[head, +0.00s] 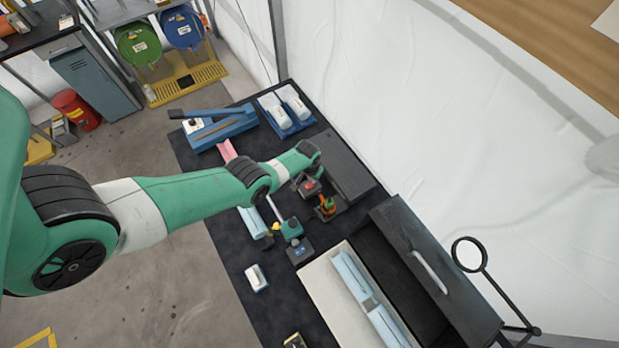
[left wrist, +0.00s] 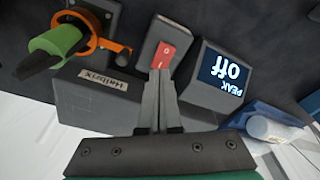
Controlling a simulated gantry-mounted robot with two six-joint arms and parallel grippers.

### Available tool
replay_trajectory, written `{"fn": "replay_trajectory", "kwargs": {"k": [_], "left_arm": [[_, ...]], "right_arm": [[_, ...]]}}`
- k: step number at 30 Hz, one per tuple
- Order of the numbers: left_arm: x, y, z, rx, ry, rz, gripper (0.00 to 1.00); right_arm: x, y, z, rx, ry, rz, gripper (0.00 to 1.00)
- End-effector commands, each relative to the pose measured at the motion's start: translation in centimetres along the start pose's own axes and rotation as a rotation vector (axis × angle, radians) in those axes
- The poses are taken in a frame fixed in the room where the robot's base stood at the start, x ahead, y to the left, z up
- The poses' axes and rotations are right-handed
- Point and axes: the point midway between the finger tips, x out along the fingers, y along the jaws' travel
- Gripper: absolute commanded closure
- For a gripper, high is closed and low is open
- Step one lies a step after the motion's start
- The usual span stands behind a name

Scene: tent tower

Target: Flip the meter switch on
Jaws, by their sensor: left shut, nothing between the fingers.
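A red rocker switch (left wrist: 165,56) on a grey plate stands in the left wrist view, and it also shows small in the head view (head: 310,187). Beside it a screen (left wrist: 226,73) reads "off" and "PEAK", upside down. A grey box labelled Halbrix (left wrist: 90,98) is by the switch. My left gripper (left wrist: 160,72) is shut and empty, its tips at the switch's near edge; I cannot tell whether they touch. In the head view my left gripper (head: 308,180) is small, and my arm hides the screen. My right gripper is not in view.
An orange ring with a green handle (left wrist: 73,42) is close beside the switch. A teal device (head: 291,231) lies on the black mat (head: 233,285).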

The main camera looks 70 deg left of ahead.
Motion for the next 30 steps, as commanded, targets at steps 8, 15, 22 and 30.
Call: {"fn": "replay_trajectory", "kwargs": {"k": [8,15,22,30], "left_arm": [[0.0,0.0,0.0,0.0,0.0,0.0,1.0],[0.0,0.0,0.0,0.0,0.0,0.0,1.0],[0.26,0.0,0.04,0.0,0.0,0.0,1.0],[0.67,0.0,0.1,0.0,0.0,0.0,1.0]], "right_arm": [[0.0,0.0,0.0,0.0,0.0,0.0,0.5],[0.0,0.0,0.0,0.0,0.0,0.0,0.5],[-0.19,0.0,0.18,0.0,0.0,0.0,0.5],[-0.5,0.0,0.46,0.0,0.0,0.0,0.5]]}}
